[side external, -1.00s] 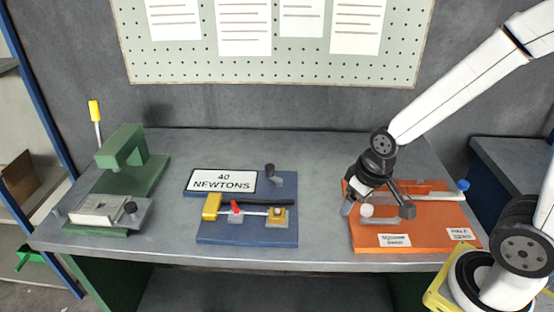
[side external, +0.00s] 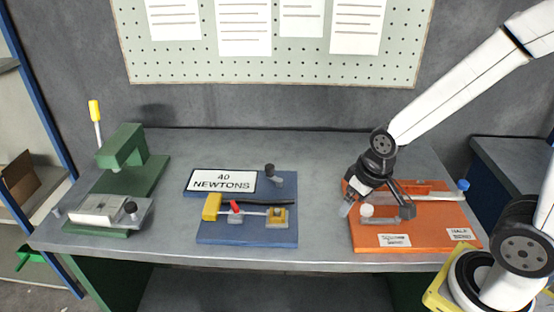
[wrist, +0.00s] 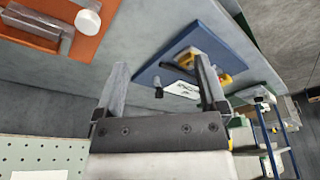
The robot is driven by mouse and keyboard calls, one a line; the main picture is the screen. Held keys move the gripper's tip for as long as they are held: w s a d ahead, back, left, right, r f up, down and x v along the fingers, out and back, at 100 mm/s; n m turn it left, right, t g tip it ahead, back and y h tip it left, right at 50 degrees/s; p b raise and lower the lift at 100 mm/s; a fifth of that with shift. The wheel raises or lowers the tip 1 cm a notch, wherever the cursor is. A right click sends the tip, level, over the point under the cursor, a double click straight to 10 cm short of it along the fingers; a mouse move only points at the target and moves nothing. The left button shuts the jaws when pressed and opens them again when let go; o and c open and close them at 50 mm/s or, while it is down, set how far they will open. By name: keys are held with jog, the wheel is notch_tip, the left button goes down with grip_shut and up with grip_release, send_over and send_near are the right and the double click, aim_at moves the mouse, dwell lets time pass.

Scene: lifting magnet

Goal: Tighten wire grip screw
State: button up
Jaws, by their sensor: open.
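My gripper (side external: 376,208) is open and empty above the orange board (side external: 372,240) at the right of the bench. One finger is left of a round white knob (side external: 367,210) and the other is to its right; I cannot tell whether either touches it. In the wrist view my gripper (wrist: 160,65) has its fingers spread with nothing between them, and the white knob (wrist: 88,23) lies off to the upper left. I cannot tell which part is the wire grip screw. Black knobs stand on the blue board (side external: 269,170) and the green device (side external: 130,207).
The orange board has a blue-tipped lever (side external: 463,184) and labels. The blue board (side external: 240,235) carries a "40 NEWTONS" sign (side external: 222,181) and a yellow-handled bar. A green press (side external: 124,145) stands at the left. The bench is clear between boards; a pegboard hangs behind.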

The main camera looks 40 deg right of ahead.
jog(key=w+a+n+g, duration=0.1)
jog(key=w+a+n, duration=0.25)
jog(key=w, duration=0.45)
jog(key=w+a+n, duration=0.2)
jog(key=w+n, duration=0.2)
jog(key=w, duration=0.4)
jog(key=n+g, duration=0.2)
jog(key=n, duration=0.5)
send_over(235, 204)
notch_tip(235, 204, down, 3)
jog(key=shift+r, duration=0.1)
jog(key=shift+a+n, duration=0.1)
jog(key=shift+n, duration=0.15)
jog(key=shift+f, duration=0.2)
jog(key=shift+f, duration=3.75)
grip_shut()
